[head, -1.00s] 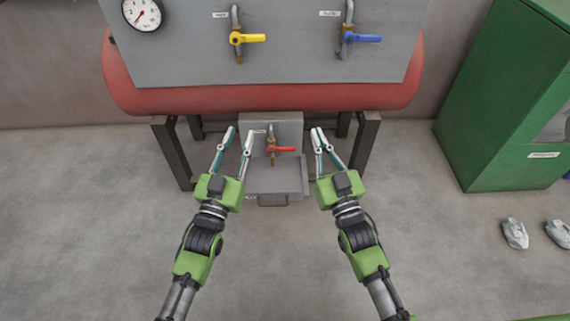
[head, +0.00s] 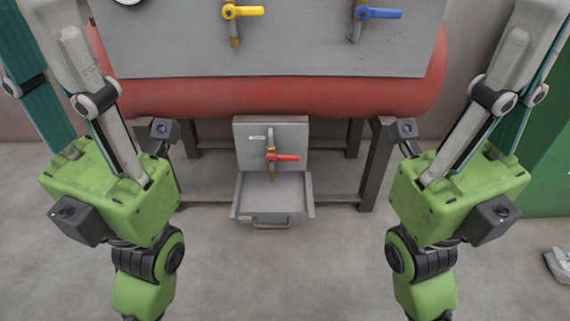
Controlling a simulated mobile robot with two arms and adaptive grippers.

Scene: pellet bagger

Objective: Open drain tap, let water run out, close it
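The drain tap (head: 271,157) has a brass body and a red lever (head: 284,158) that points right, roughly level. It is on a small grey panel (head: 285,131) below the red tank (head: 270,97). A grey tray (head: 300,210) with a front handle lies under its spout, and I see no water stream. My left gripper (head: 85,115) and my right gripper (head: 490,115) are close to the camera at either side, fingers pointing up. Their fingertips are out of frame, so how far they are open is hidden. Neither is near the tap.
A yellow-handled tap (head: 243,12) and a blue-handled tap (head: 380,13) are on the large grey panel (head: 300,45) above. Dark stand legs (head: 377,165) flank the small panel. A green cabinet (head: 550,170) is at the right. The floor before the tray is clear.

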